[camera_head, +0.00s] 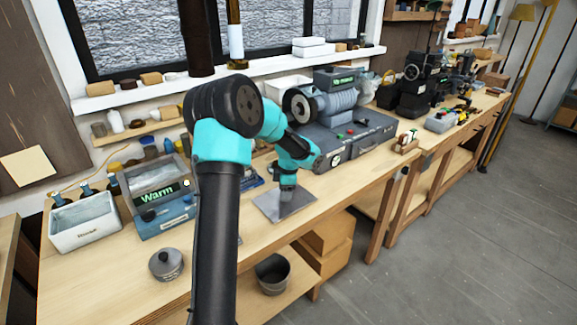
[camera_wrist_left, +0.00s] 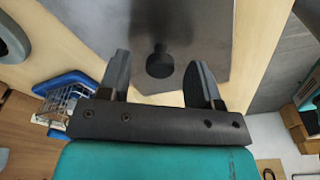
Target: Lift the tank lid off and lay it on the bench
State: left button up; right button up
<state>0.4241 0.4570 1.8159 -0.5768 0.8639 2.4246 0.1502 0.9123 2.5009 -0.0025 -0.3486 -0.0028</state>
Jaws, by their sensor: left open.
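The tank lid, a flat grey metal plate (camera_head: 298,207), lies on the bench (camera_head: 225,243). In the left wrist view the lid (camera_wrist_left: 205,30) shows its dark round knob (camera_wrist_left: 160,65). My left gripper (camera_head: 287,194) is low over the lid and open. In the left wrist view its fingers (camera_wrist_left: 158,68) stand apart on either side of the knob, with a gap to each. The tank (camera_head: 163,212) with a "Warm" display stands left of my arm, and its top looks uncovered. My right gripper is not in view.
A white bin (camera_head: 84,220) stands left of the tank. A small grey lidded pot (camera_head: 166,264) sits near the front edge. A blue wire basket (camera_wrist_left: 62,100) is beside the lid. A grey machine (camera_head: 352,136) stands behind it. My arm hides part of the bench.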

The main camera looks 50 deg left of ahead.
pick_arm(q)
notch_tip(320, 180, up, 16)
jog(key=w+d, duration=0.1)
jog(key=shift+w+d, duration=0.15)
jog(key=shift+w, duration=0.1)
dwell(0.5)
jog(key=w+d+f+m, duration=0.1)
jog(key=d+f+m, duration=0.1)
jog(key=d+f, duration=0.1)
jog(key=w+d+f+m+h, duration=0.1)
jog(key=d+f+m, duration=0.2)
jog(key=f, duration=0.2)
jog(key=w+d+f+m+t, duration=0.1)
jog(key=d+f+m, duration=0.1)
jog(key=d+f, duration=0.1)
jog(key=shift+w+d+f+m, duration=0.3)
jog(key=shift+d+f+m, duration=0.1)
jog(key=shift+f, duration=0.25)
jog(key=s+d+f+m+h, duration=0.2)
jog(key=s+d+f+m, duration=0.3)
jog(key=d+f, duration=0.5)
jog(key=s+d+f+m+h, duration=0.2)
jog(key=s+d+f+m, duration=0.2)
jog(key=d+f+m, duration=0.6)
jog(key=s+d+f+m, duration=0.3)
jog(key=s+f, duration=0.5)
jog(key=s, duration=0.3)
jog(key=shift+d+f+m+t, duration=0.3)
jog(key=shift+d+t, duration=0.1)
jog(key=shift+d, duration=0.05)
